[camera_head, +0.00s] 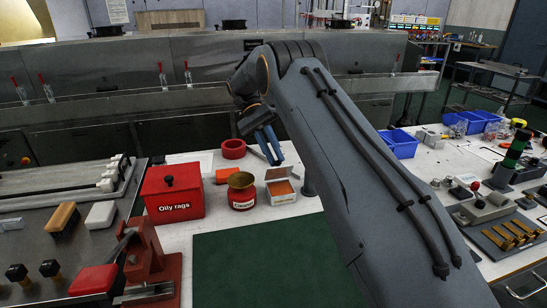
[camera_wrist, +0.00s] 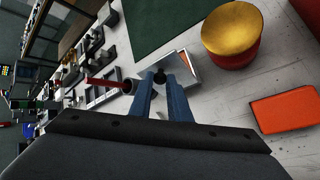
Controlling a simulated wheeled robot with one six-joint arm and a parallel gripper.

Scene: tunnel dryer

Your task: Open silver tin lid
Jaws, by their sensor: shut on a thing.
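My gripper (camera_wrist: 160,76) has blue fingers closed around a small dark knob (camera_wrist: 159,75) in the wrist view. The box also shows beyond the fingertips in the wrist view (camera_wrist: 190,60).
A red Cleaner tin with a gold top (camera_head: 241,190), a red Oily rags box (camera_head: 173,194) and a red ring (camera_head: 233,149) stand nearby. An orange block (camera_wrist: 285,112) lies near the tin. A green mat (camera_head: 270,262) is clear in front. Blue bins (camera_head: 398,143) stand right.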

